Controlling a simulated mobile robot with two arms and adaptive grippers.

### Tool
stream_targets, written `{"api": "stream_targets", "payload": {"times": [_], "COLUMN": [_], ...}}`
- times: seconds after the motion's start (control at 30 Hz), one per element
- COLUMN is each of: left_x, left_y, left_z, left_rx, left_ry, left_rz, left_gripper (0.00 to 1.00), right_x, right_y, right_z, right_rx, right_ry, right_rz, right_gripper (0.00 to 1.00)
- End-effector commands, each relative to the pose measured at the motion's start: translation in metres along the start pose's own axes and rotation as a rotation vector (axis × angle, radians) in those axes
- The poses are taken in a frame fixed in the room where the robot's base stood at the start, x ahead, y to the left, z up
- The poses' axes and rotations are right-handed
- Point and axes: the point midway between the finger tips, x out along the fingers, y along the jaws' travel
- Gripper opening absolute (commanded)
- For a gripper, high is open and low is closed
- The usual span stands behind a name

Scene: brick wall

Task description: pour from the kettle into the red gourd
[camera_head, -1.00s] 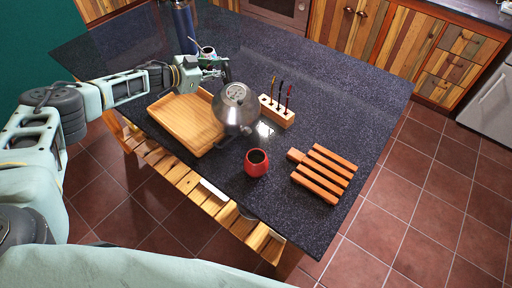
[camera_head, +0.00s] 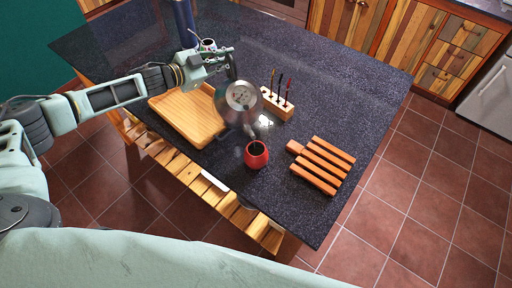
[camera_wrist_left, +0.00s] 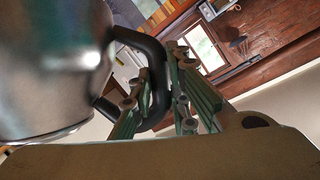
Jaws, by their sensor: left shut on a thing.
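The silver kettle (camera_head: 238,103) is held by my left gripper (camera_head: 226,64) above the dark table, tilted with its spout down toward the red gourd. The red gourd (camera_head: 256,155) stands upright on the table with its dark opening facing up, just below the spout. I cannot tell whether liquid is flowing. In the left wrist view the gripper (camera_wrist_left: 165,95) is closed around the kettle's black handle (camera_wrist_left: 152,62), and the kettle body (camera_wrist_left: 50,70) fills the left side. My right gripper is not in view.
A wooden tray (camera_head: 180,125) lies left of the kettle. A wooden block with thin upright tools (camera_head: 277,104) stands behind the gourd, and a slatted wooden trivet (camera_head: 322,166) lies to its right. A blue bottle (camera_head: 184,22) and a mug (camera_head: 208,45) stand at the back.

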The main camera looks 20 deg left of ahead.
Motion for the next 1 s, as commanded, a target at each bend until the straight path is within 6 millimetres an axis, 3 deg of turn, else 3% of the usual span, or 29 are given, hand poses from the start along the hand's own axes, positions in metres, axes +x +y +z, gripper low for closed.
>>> {"api": "stream_targets", "payload": {"times": [0.4,1.0], "left_x": [-0.007,-0.01], "left_y": [-0.001,-0.001], "left_z": [-0.022,-0.029], "left_rx": [0.04,0.06], "left_ry": [0.019,0.022], "left_rz": [-0.02,-0.029], "left_gripper": [0.0,0.0], "right_x": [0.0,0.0], "right_y": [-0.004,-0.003], "right_z": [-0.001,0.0], "right_rx": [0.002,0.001], "right_ry": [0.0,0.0], "right_rz": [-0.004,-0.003], "right_gripper": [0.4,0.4]}}
